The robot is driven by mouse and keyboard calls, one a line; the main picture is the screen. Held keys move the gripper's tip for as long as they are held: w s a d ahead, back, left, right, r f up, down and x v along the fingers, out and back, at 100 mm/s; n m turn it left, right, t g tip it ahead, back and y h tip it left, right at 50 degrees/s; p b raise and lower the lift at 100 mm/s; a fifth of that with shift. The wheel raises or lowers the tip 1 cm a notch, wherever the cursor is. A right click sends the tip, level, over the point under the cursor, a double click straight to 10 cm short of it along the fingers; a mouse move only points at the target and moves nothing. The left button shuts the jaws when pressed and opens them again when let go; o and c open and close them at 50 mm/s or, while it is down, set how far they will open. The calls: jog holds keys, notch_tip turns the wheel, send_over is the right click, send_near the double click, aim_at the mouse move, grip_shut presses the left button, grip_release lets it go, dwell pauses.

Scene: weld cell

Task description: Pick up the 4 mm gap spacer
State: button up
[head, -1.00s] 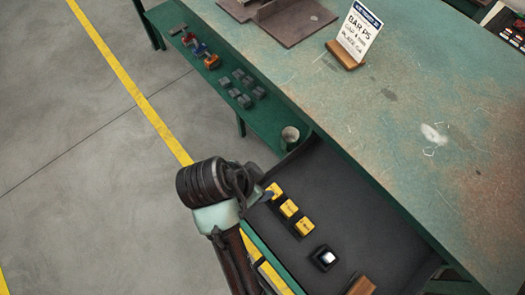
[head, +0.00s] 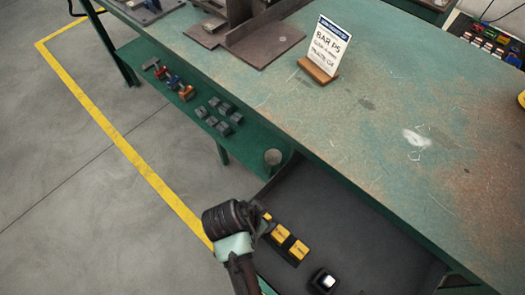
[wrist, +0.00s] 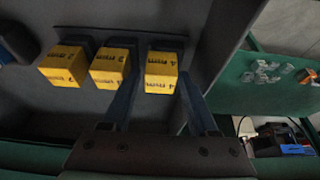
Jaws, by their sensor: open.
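Three yellow-topped spacers stand in a row in the dark drawer. In the wrist view they read 2 mm (wrist: 63,67), 3 mm (wrist: 110,67) and, at the right end, 4 mm (wrist: 162,70). My gripper (wrist: 158,84) is open, with one finger on each side of the 4 mm gap spacer in that picture; contact cannot be told. The left finger passes between the 3 mm and 4 mm spacers. In the head view my wrist (head: 230,228) largely hides the 4 mm spacer (head: 266,216) and the fingers; the other two spacers show clearly.
The drawer (head: 345,222) sits under the green bench (head: 390,130). A black box with a white top (head: 323,281) is beyond the 2 mm spacer. A cup (head: 273,157) and several small blocks stand on the green side shelf (head: 245,139). A sign (head: 326,47) stands on the bench.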

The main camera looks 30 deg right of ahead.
jog(key=shift+d+f, duration=0.1)
jog(key=shift+f, duration=0.15)
grip_shut()
jog(key=shift+r, duration=0.15)
